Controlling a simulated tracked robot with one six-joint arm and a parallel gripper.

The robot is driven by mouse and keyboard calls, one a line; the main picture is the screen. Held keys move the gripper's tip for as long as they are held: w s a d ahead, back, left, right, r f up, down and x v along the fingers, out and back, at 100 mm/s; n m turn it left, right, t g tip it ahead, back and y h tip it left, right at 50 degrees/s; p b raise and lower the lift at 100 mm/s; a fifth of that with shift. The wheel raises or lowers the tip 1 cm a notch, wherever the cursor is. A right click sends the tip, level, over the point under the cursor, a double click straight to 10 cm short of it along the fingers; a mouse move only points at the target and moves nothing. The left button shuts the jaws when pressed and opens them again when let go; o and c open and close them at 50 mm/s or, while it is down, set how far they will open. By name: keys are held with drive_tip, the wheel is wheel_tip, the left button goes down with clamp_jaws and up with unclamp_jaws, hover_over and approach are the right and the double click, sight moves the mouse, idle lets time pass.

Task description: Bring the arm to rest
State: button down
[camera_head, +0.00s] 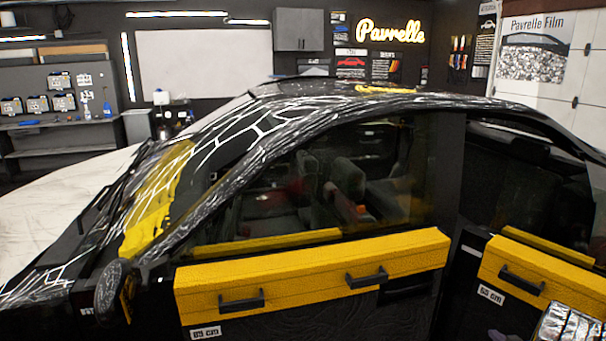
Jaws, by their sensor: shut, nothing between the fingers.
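Neither my arm nor my gripper shows in the head view. A black car (330,110) with white crack-like lines on its pillar and hood edge fills the middle of the view. Its front side window (300,190) is closed off by dark glass, and seats show through it.
Yellow panels with black handles cover the front door (310,275) and rear door (545,275). A side mirror (112,288) sticks out at lower left. A silvery, crinkled object (570,325) is at the bottom right corner. A workbench (60,122) stands at the back left.

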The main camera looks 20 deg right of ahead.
drive_tip(key=s+a+r+n+g+y, duration=0.1)
drive_tip(key=s+a+r, duration=0.3)
drive_tip(key=a+r, duration=0.8)
drive_tip(key=s+a+r+n+g+y, duration=0.2)
drive_tip(key=a+r, duration=0.9)
drive_tip(key=a, duration=2.3)
drive_tip(key=s+a+r+n+g+y, duration=0.2)
drive_tip(key=s+a+r, duration=0.4)
drive_tip(key=a+r, duration=0.6)
drive_tip(key=a+y, duration=0.1)
drive_tip(key=a, duration=1)
drive_tip(key=shift+s+a+r, duration=0.15)
drive_tip(key=shift+s+r, duration=0.2)
